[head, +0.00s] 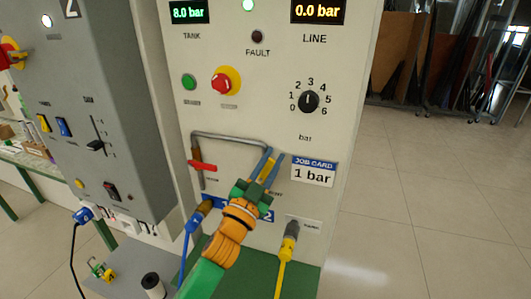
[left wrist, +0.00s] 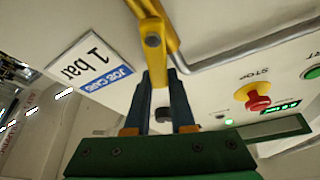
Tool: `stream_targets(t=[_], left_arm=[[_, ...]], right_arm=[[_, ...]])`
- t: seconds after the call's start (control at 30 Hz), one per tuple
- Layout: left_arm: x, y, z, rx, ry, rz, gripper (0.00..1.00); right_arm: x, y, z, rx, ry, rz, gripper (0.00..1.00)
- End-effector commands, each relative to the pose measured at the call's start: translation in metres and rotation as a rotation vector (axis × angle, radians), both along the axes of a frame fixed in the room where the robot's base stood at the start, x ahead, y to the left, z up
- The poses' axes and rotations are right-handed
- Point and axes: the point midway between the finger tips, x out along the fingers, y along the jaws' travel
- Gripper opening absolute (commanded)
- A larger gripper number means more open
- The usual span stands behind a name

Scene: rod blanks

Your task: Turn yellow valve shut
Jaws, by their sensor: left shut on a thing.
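The yellow valve's handle (left wrist: 158,97) is a narrow yellow bar below a round pivot in the left wrist view. In the head view only a thin strip of it (head: 266,167) shows between my fingers, at the right end of the grey pipe. My left gripper (head: 269,160) is shut on this handle, its blue-grey fingers on both sides; it also shows in the left wrist view (left wrist: 158,85). In the head view my gripper and arm hide most of the valve. My right gripper is not in view.
A red valve handle (head: 201,166) lies across the left leg of the grey pipe (head: 228,138). The job card (head: 314,172) reads 1 bar. The LINE display (head: 318,11) reads 0.0 bar, TANK (head: 188,11) 8.0 bar. A yellow hose (head: 283,265) and blue hose (head: 187,245) hang below.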

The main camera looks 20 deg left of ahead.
Motion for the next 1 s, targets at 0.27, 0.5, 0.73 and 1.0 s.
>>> stream_targets(t=[0.27,0.5,0.73,1.0], left_arm=[[0.0,-0.013,-0.005,0.262,-0.007,0.0,0.0],[-0.001,-0.022,-0.015,0.49,-0.016,0.001,0.0],[-0.001,-0.029,-0.025,0.706,-0.024,0.002,0.0],[-0.001,-0.033,-0.038,0.928,-0.031,0.002,0.0]], right_arm=[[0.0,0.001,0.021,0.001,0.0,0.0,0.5],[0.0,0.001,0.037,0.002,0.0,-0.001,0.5],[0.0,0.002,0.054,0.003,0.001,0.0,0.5],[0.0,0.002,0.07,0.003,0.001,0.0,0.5]])
